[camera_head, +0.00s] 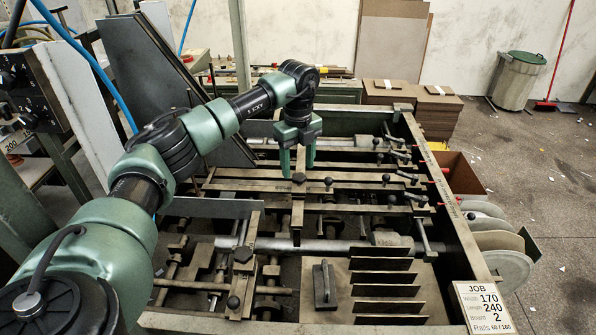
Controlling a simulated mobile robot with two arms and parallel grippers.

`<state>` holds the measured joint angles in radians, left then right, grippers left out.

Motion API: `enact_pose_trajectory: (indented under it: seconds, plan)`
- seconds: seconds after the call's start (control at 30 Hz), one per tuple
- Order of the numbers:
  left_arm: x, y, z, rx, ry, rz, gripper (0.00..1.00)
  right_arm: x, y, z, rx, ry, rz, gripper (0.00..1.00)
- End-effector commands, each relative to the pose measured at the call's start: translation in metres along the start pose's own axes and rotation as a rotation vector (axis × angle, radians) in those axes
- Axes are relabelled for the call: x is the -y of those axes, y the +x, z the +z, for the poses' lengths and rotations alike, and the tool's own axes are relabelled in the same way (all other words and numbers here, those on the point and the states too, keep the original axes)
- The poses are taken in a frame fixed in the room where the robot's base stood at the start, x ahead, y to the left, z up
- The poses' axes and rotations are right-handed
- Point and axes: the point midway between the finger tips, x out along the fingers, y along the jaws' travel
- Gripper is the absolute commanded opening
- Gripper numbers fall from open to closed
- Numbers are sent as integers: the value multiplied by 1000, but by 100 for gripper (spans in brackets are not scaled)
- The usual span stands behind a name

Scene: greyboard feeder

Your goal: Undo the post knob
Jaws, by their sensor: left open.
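My left gripper (298,161) hangs down over the middle of the feeder frame (470,252), its two green fingers apart with nothing seen between them. A small dark knob (298,178) shows just below the fingertips; I cannot tell whether the fingers touch it. Another dark knob (328,183) is a little to the right. Which of these is the post knob is not marked. My right gripper is out of view.
Crossbars and several handled clamps (407,175) crowd the frame. Upright brown boards (385,278) stand at the front, beside a block with a dark handle (325,284). A job card (484,306) sits at the front right corner. Open floor lies to the right.

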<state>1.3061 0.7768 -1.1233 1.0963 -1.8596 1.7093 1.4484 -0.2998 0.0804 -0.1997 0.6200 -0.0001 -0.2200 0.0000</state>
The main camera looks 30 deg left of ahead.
Motion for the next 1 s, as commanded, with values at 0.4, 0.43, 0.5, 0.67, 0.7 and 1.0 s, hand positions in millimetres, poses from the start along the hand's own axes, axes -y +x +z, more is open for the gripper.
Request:
enact_pose_trajectory:
  seconds: [0.4,0.43,0.5,0.67,0.7,1.0]
  plan:
    - [0,-54,0,0,-1,-2,57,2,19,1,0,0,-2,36]
    - [0,-55,0,0,-1,-2,57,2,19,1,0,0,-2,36]
    - [0,-56,0,0,-1,-1,57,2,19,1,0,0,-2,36]
    - [0,-56,0,0,-1,-1,57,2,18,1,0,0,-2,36]
    - [0,-56,0,0,-1,-1,57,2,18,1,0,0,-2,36]
    - [0,-56,0,0,0,-1,57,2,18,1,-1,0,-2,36]
